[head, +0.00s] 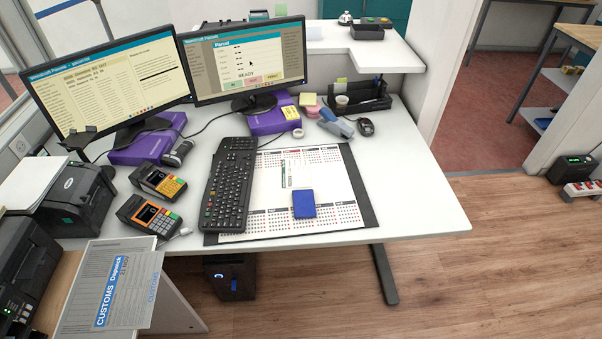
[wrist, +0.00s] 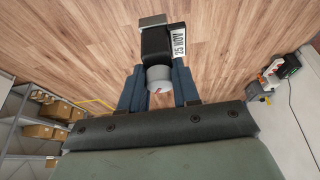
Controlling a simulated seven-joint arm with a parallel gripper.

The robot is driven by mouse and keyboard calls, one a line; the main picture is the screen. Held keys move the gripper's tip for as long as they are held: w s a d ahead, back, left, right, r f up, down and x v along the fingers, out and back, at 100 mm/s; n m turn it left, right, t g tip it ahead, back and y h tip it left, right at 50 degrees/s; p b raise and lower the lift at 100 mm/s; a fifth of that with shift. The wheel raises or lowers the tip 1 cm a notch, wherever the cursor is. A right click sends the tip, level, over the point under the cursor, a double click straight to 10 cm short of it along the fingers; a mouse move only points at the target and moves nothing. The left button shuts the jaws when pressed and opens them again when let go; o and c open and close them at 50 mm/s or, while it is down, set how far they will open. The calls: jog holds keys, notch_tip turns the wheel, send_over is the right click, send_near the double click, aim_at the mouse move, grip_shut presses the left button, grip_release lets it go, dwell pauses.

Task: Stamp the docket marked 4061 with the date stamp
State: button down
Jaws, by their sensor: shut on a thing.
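My gripper (wrist: 158,88) shows in the wrist view, with its two blue-grey fingers shut on the date stamp (wrist: 156,43). The stamp has a black body, a pale round knob between the fingers and a white label that seems to read 25 NOV. Wooden floor shows behind it, and the stamp touches nothing else that I can see. The gripper is not in the head view. In the head view a small white slip with a dark printed strip, perhaps a docket (head: 293,173), lies on the calendar desk pad (head: 262,220). Its number is too small to read. A blue pad (head: 304,204) lies just below it.
A black keyboard (head: 229,180) lies along the desk pad's left side. Two card terminals (head: 150,215) stand further left. Two monitors (head: 245,62) stand at the back. A black organiser (head: 365,97) is at back right. The desk's right front (head: 410,200) is clear.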

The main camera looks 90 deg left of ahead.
dwell(0.3)
jog(key=s+a+n+y, duration=0.1)
jog(key=s+a+n, duration=0.3)
jog(key=a, duration=1.2)
jog(key=s+a+n+g+y, duration=0.15)
jog(key=s+a, duration=0.55)
jog(key=a, duration=0.8)
jog(key=s+a+n+y, duration=0.1)
jog(key=s+a+n, duration=0.35)
jog(key=a, duration=1.15)
jog(key=s+a+f+n+g, duration=0.1)
jog(key=s+a+n, duration=0.2)
jog(key=s+a, duration=1.15)
jog(key=s+a+n+g, duration=0.1)
jog(key=s+a+n, duration=0.1)
jog(key=s+a, duration=1.2)
jog(key=s+a+f+n+g, duration=0.1)
jog(key=s+a+n, duration=0.2)
jog(key=s+a, duration=1.75)
jog(key=shift+y, duration=0.55)
jog(key=shift+d+f, duration=0.15)
jog(key=shift+f, duration=1.15)
jog(key=shift+d+f, duration=0.15)
jog(key=shift+f, duration=1.15)
jog(key=shift+f, duration=0.4)
jog(key=shift+r, duration=0.15)
